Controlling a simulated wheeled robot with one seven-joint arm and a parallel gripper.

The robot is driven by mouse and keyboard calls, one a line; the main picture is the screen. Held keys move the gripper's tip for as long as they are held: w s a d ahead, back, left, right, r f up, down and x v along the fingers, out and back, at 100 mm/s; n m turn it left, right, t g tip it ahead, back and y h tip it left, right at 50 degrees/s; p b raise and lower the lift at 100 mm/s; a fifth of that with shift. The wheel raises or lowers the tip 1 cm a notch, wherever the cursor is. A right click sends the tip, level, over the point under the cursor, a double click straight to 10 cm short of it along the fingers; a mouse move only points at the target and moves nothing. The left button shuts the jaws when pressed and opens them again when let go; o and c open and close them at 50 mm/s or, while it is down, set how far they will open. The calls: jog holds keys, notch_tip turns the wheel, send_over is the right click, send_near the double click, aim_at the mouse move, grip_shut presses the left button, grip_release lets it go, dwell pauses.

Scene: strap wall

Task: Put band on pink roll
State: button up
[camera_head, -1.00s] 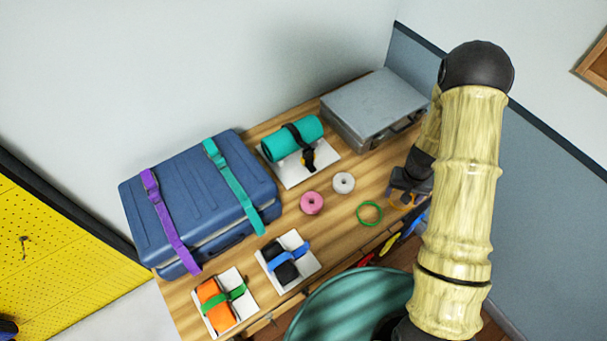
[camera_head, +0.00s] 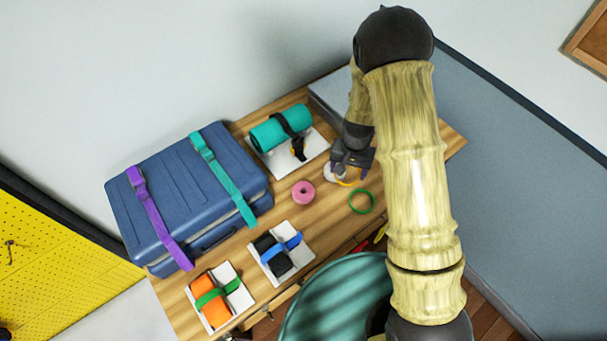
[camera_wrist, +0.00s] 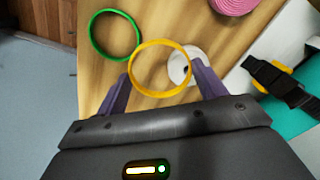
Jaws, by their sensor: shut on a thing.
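The pink roll (camera_head: 303,193) stands on the wooden table, left of my gripper in the head view. Part of it also shows at the top right of the wrist view (camera_wrist: 233,4). My gripper (camera_wrist: 158,88) is shut on an orange-yellow band (camera_wrist: 161,42), with a finger at each side of the ring. In the head view my gripper (camera_head: 350,172) is over the white roll, and a bit of the band shows under it. The white roll (camera_wrist: 180,66) shows partly behind the band in the wrist view. A green band (camera_head: 361,202) lies flat on the table.
A teal roll (camera_head: 280,127) with a black strap sits on a white board behind the pink roll. A blue suitcase (camera_head: 185,195) is to the left. A grey case is mostly hidden behind my arm.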

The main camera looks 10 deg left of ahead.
notch_tip(320, 180, up, 3)
jog(key=m, duration=0.1)
send_over(303, 191)
jog(key=shift+f+b, duration=0.2)
jog(key=shift+b, duration=0.25)
jog(key=shift+f, duration=0.15)
jog(key=shift+f+b, duration=2.1)
jog(key=shift+f, duration=0.55)
jog(key=shift+f+b, duration=0.45)
jog(key=shift+f, duration=0.75)
dwell(0.4)
jog(key=o, duration=1)
